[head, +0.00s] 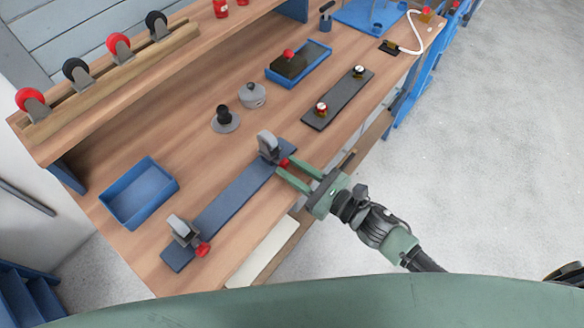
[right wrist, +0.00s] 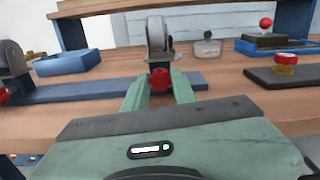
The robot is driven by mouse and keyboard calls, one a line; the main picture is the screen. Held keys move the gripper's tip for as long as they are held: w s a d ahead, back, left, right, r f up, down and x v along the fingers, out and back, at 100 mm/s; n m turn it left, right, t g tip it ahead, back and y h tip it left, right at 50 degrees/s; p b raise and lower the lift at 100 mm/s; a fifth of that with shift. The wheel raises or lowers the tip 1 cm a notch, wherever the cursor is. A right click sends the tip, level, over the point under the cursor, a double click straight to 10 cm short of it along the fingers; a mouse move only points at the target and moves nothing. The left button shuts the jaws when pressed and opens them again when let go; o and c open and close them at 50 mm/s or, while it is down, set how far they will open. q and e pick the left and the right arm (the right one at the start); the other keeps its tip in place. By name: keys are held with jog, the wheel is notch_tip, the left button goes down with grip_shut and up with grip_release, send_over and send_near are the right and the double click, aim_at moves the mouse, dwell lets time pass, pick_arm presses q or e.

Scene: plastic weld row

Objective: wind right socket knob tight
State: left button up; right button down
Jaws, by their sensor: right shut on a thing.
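A long dark blue board (head: 235,200) lies on the wooden bench with a grey upright socket fitting at each end. The right socket fitting (head: 267,146) holds a grey wheel-like part, upright in the right wrist view (right wrist: 156,34). Its red knob (head: 284,162) faces the bench's front edge. My right gripper (head: 288,170) is shut on this red knob, which sits between its two green fingers in the right wrist view (right wrist: 160,80). The left socket fitting (head: 182,229) has its own red knob (head: 203,250), untouched. My left gripper is not in view.
A blue tray (head: 140,193) stands behind the board. A dark plate with two knobs (head: 339,99) and a blue tray with a dark block (head: 299,64) lie to the right. Grey round parts (head: 252,95) stand behind the right socket. Castors (head: 118,44) line a raised shelf.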

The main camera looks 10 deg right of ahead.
jog(key=m, duration=0.4)
jog(key=shift+m, duration=0.3)
dwell(0.3)
jog(key=c, duration=1.1)
grip_release()
jog(key=shift+c, duration=0.2)
jog(key=b+v, duration=0.2)
jog(key=v, duration=0.5)
jog(key=shift+s+d, duration=0.25)
jog(key=shift+d, duration=0.15)
